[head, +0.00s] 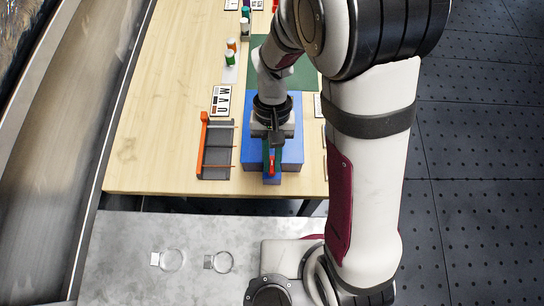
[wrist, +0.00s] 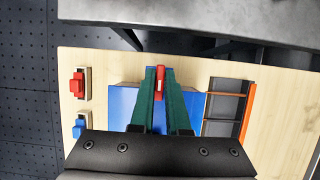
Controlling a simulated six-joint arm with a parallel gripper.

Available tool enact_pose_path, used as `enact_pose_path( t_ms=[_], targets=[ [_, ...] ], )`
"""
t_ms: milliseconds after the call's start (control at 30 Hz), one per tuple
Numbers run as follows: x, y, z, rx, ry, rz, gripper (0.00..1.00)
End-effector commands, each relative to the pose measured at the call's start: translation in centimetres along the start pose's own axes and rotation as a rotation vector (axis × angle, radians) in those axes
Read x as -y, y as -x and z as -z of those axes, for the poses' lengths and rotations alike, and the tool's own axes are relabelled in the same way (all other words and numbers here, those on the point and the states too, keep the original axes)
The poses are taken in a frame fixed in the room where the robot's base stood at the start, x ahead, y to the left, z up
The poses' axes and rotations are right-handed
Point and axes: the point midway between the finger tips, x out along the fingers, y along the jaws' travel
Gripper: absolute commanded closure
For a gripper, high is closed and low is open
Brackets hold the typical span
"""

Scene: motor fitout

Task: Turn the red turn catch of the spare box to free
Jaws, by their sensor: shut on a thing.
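The spare box appears as a blue box (head: 292,152) near the front edge of the wooden table, below my arm. It also shows in the wrist view (wrist: 122,100), partly covered by my gripper. The red turn catch (head: 271,164) is at the front side of the box. In the wrist view the catch (wrist: 160,78) is a narrow red bar lying lengthwise between the tips of the two green fingers. My gripper (wrist: 159,90) is shut on the catch, pointing at the table's front edge. The fingers hide the catch's base and any free mark.
A dark tray with an orange side (head: 203,145) stands left of the box. A U V W card (head: 221,100) and small bottles (head: 231,57) are farther back. The wrist view shows a red block (wrist: 77,85) and a blue block (wrist: 80,127). Clear rings (head: 172,260) lie on the grey surface.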

Motion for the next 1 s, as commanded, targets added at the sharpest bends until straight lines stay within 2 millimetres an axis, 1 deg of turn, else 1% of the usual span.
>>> enact_pose_path(
  t_ms=[267, 467, 667, 1000],
  targets=[
    [0.03, 0.04, 0.01, 0.000, 0.014, -0.006, 1.00],
    [0.09, 0.03, 0.01, -0.001, 0.091, -0.038, 1.00],
    [0.20, 0.02, -0.03, 0.000, 0.240, -0.100, 1.00],
    [0.38, 0.01, -0.10, 0.000, 0.540, -0.224, 1.00]
  ],
)
